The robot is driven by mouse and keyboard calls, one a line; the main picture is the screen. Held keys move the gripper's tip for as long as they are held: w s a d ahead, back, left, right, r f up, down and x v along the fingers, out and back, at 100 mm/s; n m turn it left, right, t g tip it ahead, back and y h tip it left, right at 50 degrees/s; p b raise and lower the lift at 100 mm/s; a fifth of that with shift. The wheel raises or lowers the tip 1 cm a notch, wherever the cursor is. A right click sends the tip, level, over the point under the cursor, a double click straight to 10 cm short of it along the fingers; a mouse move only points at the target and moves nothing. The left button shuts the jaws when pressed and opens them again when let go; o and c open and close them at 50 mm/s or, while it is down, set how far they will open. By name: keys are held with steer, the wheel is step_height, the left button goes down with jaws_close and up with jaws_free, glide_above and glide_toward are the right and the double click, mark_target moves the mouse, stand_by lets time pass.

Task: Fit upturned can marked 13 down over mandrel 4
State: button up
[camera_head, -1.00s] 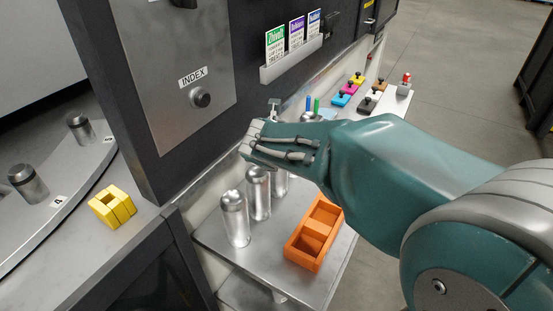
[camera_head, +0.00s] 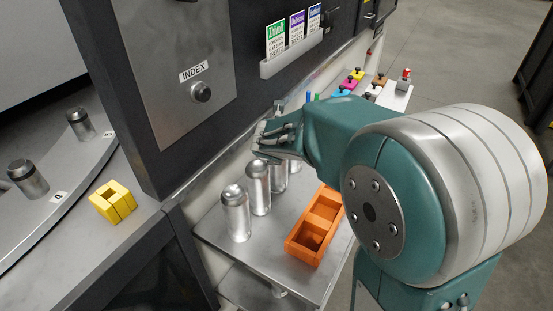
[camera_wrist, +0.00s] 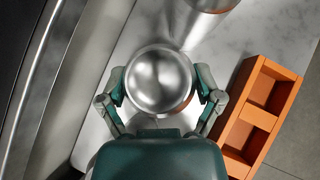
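Several upturned silver cans stand in a row on the steel shelf; the nearest (camera_head: 235,214) and the one behind it (camera_head: 258,188) show clearly. No 13 can be read on any. My gripper (camera_head: 270,148) is at the far end of the row, above the shelf. In the wrist view its fingers (camera_wrist: 160,88) are spread either side of one domed can (camera_wrist: 160,75); any contact is unclear. Mandrel 4 (camera_head: 28,180) stands upright and bare at far left, beside a "4" label. Another mandrel (camera_head: 80,124) stands behind it.
An orange divided tray (camera_head: 300,250) lies right of the cans. A yellow block (camera_head: 112,202) sits on the ledge between mandrels and shelf. The dark machine post (camera_head: 150,170) and INDEX panel (camera_head: 180,60) rise beside the row. Colored blocks (camera_head: 350,80) lie farther back.

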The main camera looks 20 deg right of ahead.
steer(key=shift+d, duration=0.25)
steer(key=shift+c, duration=0.3)
step_height(320, 180, up, 10)
steer(key=shift+a, duration=0.1)
stand_by(0.3)
